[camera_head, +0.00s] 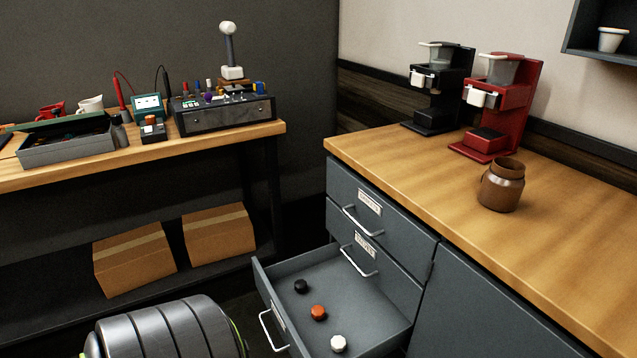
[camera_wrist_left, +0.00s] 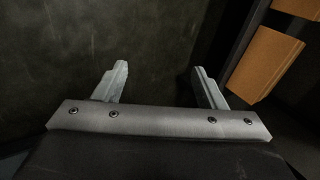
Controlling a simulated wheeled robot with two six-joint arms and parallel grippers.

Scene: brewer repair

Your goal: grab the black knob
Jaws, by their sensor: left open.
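The black knob (camera_head: 301,286) lies in the open bottom drawer (camera_head: 362,294) in the head view. An orange knob (camera_head: 318,312) and a white knob (camera_head: 338,343) lie in the same drawer, in a row toward the front right of the picture. My left gripper (camera_wrist_left: 162,88) shows in the left wrist view with its two fingers wide apart and nothing between them. It faces a dark surface, and no knob is in that view. Neither gripper shows in the head view.
The drawer sits in a grey cabinet (camera_head: 462,309) under a wooden counter (camera_head: 560,232). A black brewer (camera_head: 440,100), a red brewer (camera_head: 505,105) and a brown jar (camera_head: 502,188) stand on top. Cardboard boxes (camera_head: 135,262) lie on a low shelf at left, below a workbench (camera_head: 230,138).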

